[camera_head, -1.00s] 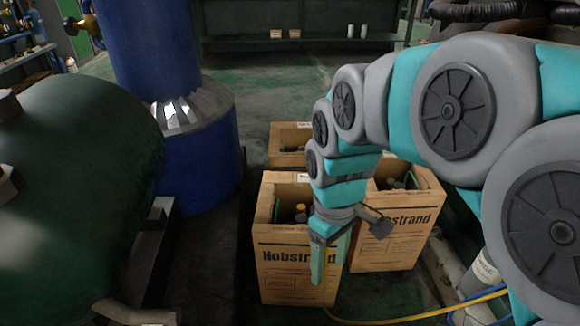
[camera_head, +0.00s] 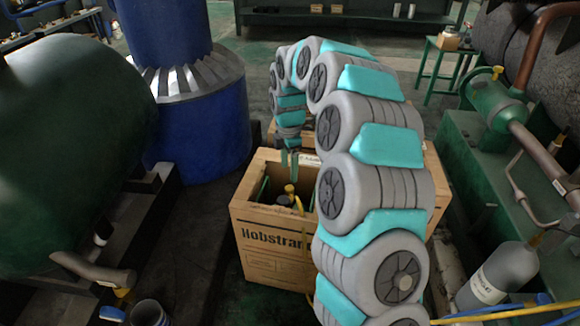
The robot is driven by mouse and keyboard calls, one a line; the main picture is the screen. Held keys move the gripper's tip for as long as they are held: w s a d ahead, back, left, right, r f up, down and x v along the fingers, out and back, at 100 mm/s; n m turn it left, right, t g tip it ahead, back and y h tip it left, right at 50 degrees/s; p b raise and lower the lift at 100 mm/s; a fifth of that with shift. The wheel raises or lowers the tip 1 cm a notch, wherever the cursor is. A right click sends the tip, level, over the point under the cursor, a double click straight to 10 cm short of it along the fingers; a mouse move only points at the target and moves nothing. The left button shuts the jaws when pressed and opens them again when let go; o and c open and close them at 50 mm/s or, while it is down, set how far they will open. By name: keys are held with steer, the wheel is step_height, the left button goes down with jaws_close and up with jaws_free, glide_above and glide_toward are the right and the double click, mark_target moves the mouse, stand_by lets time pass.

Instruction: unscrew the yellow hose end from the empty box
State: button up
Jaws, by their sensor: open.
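The cardboard box (camera_head: 262,262) marked "Hobstrand" stands open at the centre of the view. Dark bottle tops show inside it; I cannot tell whether they are empty. The yellow hose end (camera_head: 290,189) sits on a bottle top in this box, and a yellow hose (camera_head: 304,226) runs from it down over the box front. My gripper (camera_head: 289,166) points down just above and behind the hose end. It looks open and holds nothing. Part of the box's right side is hidden behind my arm.
Another box (camera_head: 437,185) stands to the right, mostly behind my arm. A blue column (camera_head: 205,130) and a green tank (camera_head: 75,150) stand left. A grey cylinder (camera_head: 497,275) and green machinery (camera_head: 500,110) are at right. Dark floor lies free left of the box.

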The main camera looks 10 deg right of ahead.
mark_target(289, 188)
steer(key=shift+w+f, duration=0.25)
steer(key=shift+f, duration=0.25)
step_height(289, 188, down, 8)
steer(key=b, duration=0.4)
steer(key=shift+f, duration=0.15)
steer(key=shift+p, duration=0.3)
steer(key=shift+c, duration=0.2)
jaws_close()
stand_by(1.0)
